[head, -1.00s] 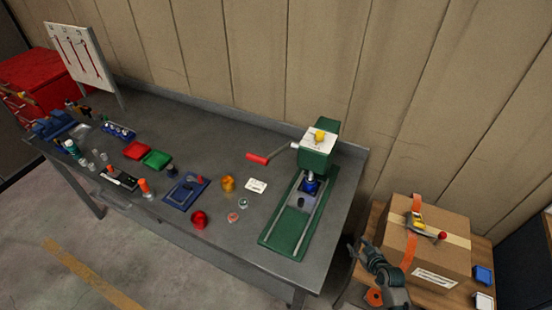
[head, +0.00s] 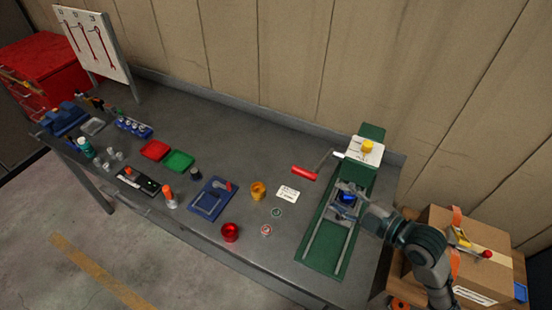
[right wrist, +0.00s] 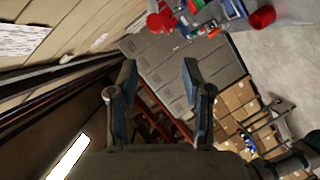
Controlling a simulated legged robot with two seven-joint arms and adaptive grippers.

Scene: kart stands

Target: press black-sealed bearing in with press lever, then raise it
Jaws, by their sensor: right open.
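The green press (head: 326,262) stands at the right end of the bench. Its lever has a red grip (head: 304,173) and sticks out to the left of the press head. My right gripper (head: 346,190) is over the press bed, beside the blue fixture (head: 348,198) and partly covering it; it is to the right of the red grip and apart from it. In the right wrist view its two fingers (right wrist: 159,80) are spread with nothing between them. I cannot make out the black-sealed bearing in the fixture. Two small rings, one greenish (head: 276,212) and one red (head: 266,230), lie left of the press.
A white card (head: 288,193), yellow cup (head: 258,190), red cup (head: 230,232) and blue tray (head: 207,206) lie left of the press. A cardboard box (head: 480,240) stands right of the bench. The bench between tray and back wall is mostly clear.

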